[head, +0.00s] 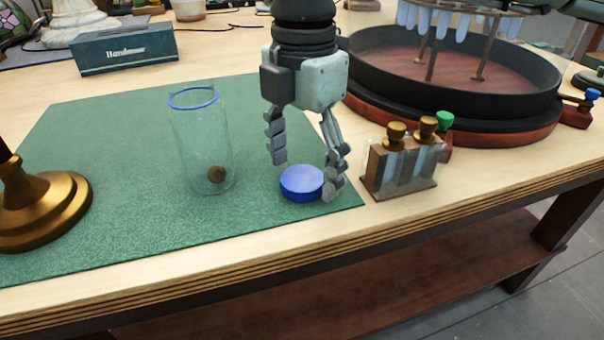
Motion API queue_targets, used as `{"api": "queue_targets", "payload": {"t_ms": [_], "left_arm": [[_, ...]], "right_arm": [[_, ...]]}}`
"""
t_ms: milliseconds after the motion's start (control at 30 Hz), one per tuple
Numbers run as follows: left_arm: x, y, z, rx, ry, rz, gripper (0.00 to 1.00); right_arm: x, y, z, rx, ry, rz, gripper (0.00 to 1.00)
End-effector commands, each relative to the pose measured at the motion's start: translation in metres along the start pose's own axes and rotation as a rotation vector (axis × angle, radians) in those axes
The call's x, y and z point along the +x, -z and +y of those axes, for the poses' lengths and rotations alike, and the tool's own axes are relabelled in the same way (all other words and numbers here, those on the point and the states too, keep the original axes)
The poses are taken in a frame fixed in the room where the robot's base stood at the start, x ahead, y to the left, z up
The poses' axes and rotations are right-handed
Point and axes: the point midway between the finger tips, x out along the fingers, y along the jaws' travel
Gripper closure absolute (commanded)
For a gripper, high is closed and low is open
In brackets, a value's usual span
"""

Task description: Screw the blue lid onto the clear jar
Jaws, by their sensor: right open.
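The clear jar (203,145) stands upright on the green mat (110,150), left of my right gripper. It has a blue ring at its open top and a small brown round thing low inside. The blue lid (302,182) lies flat on the mat near its right front corner, apart from the jar. My right gripper (307,176) points down from above with its fingers open. One finger is at the left and behind the lid; the other is close beside the lid's right edge. I cannot tell whether that finger touches it. My left gripper is not in view.
A small stand with brass-knobbed vials (402,165) is close to the right of the lid. A large round dark-rimmed tray (460,100) stands behind it. A brass lamp base (38,205) is at the left, a green box (125,48) at the back. The table's front edge is near.

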Motion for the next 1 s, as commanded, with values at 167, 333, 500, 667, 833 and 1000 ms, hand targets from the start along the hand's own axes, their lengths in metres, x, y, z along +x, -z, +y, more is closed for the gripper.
{"api": "queue_targets", "payload": {"t_ms": [167, 333, 500, 667, 833, 1000], "left_arm": [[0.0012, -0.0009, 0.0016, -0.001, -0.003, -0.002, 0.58], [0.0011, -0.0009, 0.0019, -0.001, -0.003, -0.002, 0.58], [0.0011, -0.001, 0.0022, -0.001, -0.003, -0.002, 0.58], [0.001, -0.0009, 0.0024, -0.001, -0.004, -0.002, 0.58], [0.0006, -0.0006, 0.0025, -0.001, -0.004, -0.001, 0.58], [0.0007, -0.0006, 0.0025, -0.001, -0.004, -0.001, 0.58]], "right_arm": [[0.0047, -0.0002, -0.0001, 0.001, 0.0, 0.0, 0.25], [0.0044, -0.0001, -0.0001, 0.001, 0.0, 0.0, 0.25], [0.0042, 0.0, 0.0, 0.0, 0.0, 0.0, 0.4], [0.0041, 0.0, 0.0, 0.0, 0.0, 0.0, 0.59], [0.0041, 0.0, 0.0, 0.0, 0.0, 0.0, 0.59], [0.0029, 0.0, 0.0001, 0.0, -0.001, 0.0, 0.59]]}}
